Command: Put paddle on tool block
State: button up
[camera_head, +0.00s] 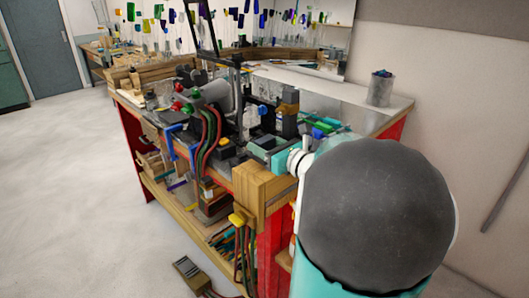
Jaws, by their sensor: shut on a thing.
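My arm (375,215) fills the lower right, with a large dark round cap and teal and white links. A white ringed joint (300,160) of it reaches over the near end of the bench. My gripper's fingers do not show; the arm may hide them. I cannot make out the paddle. A pale wooden block (262,190) stands at the near corner of the bench; I cannot tell whether it is the tool block or part of the bench.
The red-sided workbench (345,100) is crowded with a torch (215,95), red and green hoses, and small tools. A grey cup (380,88) stands at the back right. A pedal (190,272) with hoses lies on the floor. The floor (70,190) at left is clear.

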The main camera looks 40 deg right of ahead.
jog(key=shift+a+f, duration=0.1)
jog(key=shift+f, duration=1)
jog(key=shift+w, duration=0.1)
jog(key=shift+f, duration=0.15)
jog(key=o, duration=1.1)
